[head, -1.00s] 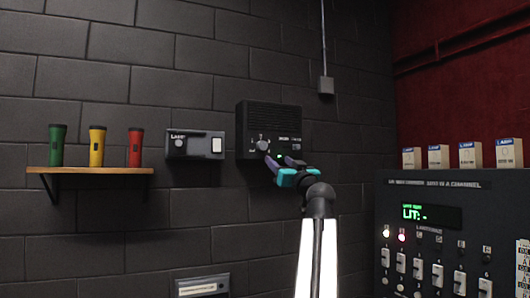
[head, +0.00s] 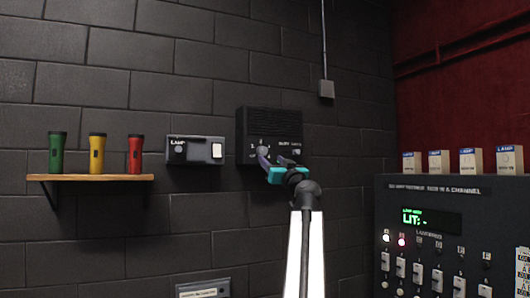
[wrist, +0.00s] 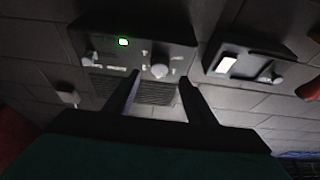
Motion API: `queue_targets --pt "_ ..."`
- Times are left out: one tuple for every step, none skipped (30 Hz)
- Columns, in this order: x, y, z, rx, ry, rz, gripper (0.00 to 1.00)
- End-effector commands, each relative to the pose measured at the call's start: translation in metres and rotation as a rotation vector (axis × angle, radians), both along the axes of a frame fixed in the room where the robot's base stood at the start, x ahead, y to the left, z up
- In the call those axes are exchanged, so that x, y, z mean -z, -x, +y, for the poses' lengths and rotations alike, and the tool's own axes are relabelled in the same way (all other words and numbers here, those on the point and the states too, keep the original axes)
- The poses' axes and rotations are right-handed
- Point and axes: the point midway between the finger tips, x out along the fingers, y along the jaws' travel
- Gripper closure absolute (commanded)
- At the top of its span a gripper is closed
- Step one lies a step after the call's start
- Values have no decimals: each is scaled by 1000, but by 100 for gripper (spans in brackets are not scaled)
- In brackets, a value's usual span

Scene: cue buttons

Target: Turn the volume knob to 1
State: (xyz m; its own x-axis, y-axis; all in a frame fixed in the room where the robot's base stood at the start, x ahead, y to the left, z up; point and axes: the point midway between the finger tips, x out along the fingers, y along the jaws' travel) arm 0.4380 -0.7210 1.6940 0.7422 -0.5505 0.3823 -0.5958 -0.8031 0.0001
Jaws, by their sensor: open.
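In the head view my gripper (head: 273,157) is in front of the box's lower part and partly covers the knob. My gripper is open, and its fingers also show in the wrist view (wrist: 160,77), one on each side of the knob. I cannot tell whether they touch it.
A second knob (wrist: 87,58) and a green light (wrist: 123,42) are on the same box. A lamp switch panel (head: 196,150) is left of it. A shelf (head: 95,178) holds green, yellow and red torches. A control console (head: 430,185) with small boxes on top stands right.

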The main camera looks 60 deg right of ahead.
Motion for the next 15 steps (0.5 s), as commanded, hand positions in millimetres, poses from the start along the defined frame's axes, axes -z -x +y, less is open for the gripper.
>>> queue_targets --pt "-7 -6 -6 -1 -1 0 50" --pt "-8 -9 -8 0 -1 -1 50" --pt "-10 -13 -10 0 -1 -1 50" --pt "-12 -17 -13 0 -1 -1 50" --pt "-14 -19 -15 -1 0 0 50" --pt "-16 -23 -18 -1 0 0 50" --pt "-17 -26 -20 -1 0 0 50" --pt "-19 -29 -22 -1 0 0 50" --pt "-20 -33 -25 -1 0 0 50" --pt "-21 -36 -27 0 -1 -1 50" --pt "-23 -38 -29 0 -1 -1 50" --pt "-24 -41 -31 0 -1 -1 50" --pt "-25 -43 -33 0 -1 -1 50" --pt "-26 -45 -34 -1 -1 -1 50" --pt "-27 -48 -35 -1 -1 -2 50"
